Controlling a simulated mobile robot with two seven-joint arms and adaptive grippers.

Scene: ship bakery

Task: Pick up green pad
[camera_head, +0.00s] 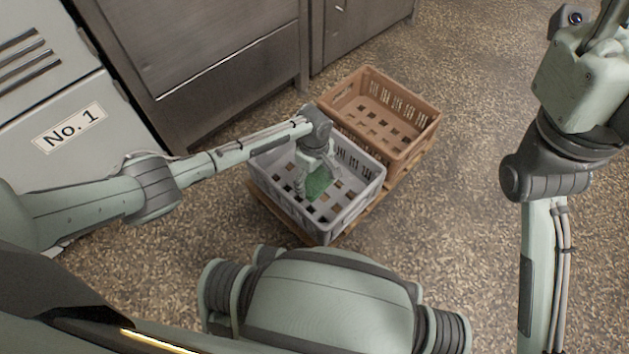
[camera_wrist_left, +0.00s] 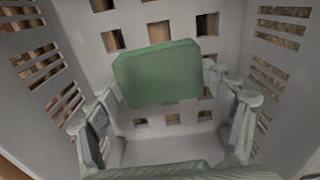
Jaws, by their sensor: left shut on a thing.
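The green pad (camera_head: 320,184) is a flat, dull green piece inside the grey crate (camera_head: 333,232). In the left wrist view the pad (camera_wrist_left: 158,73) shows its broad face between the two fingers, with the crate's slotted walls and holed floor around it. My left gripper (camera_head: 317,176) reaches down into the grey crate and is shut on the pad. I cannot tell whether the pad touches the crate floor. My right arm stands raised at the right, and its gripper end is cut by the top right edge, so its fingers do not show clearly.
A brown crate (camera_head: 416,118) with a holed floor stands right behind the grey one and looks empty. Both stand on a wooden pallet (camera_head: 285,215). Metal cabinets (camera_head: 205,60) line the back, and a grey unit marked No. 1 (camera_head: 72,127) is at left. Speckled floor (camera_head: 465,190) is clear at right.

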